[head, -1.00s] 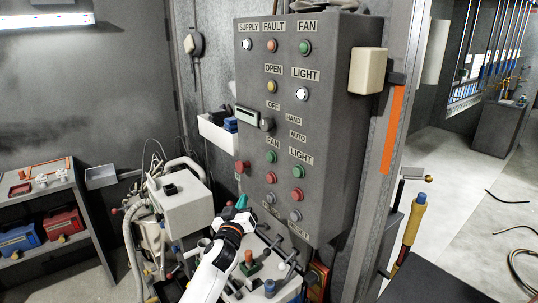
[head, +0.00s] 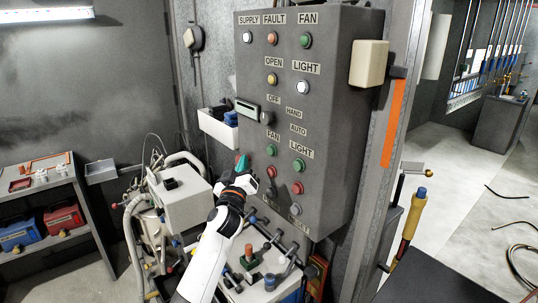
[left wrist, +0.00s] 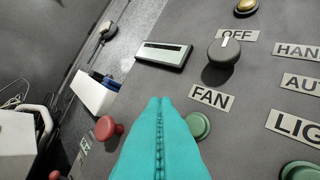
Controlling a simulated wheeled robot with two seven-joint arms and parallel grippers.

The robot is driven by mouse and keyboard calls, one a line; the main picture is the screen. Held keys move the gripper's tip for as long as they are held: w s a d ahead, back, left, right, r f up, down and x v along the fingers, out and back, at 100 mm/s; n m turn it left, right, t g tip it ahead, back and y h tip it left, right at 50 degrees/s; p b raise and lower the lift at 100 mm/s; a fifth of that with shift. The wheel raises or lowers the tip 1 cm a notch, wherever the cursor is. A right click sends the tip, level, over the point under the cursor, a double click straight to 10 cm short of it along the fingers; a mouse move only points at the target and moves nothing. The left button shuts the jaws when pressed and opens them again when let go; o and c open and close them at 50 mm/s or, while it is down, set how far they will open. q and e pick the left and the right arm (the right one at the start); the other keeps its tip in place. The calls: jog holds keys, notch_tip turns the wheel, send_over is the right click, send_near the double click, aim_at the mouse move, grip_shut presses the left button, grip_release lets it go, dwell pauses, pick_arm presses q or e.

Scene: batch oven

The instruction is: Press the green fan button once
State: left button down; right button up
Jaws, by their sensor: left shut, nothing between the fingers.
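The green fan button (head: 271,150) sits below the lower FAN label on the grey control panel (head: 335,150). In the left wrist view the button (left wrist: 198,126) shows just right of my teal fingertips, partly covered by them. My left gripper (head: 241,160) is shut and empty, pointing up, to the left of the button and slightly lower in the head view. The fingers (left wrist: 160,102) lie side by side, left of and below the FAN label. I cannot tell how far they are from the panel face. My right gripper is not in view.
A green LIGHT button (head: 299,165) is right of the fan button, with red buttons (head: 297,188) below. A red knob (left wrist: 107,128) projects on the panel's left side. A dark rotary switch (left wrist: 224,49) is above. A white box (head: 187,205) stands left of my arm.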

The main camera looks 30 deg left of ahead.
aim_at(272, 150)
pick_arm(q)
jog(key=w+d+b, duration=0.2)
jog(key=w+b, duration=0.1)
jog(key=w, duration=0.3)
jog(key=shift+d, duration=0.25)
dwell(1.6)
jog(key=shift+b, duration=0.3)
jog(key=shift+w+d, duration=0.15)
jog(key=shift+w, duration=0.2)
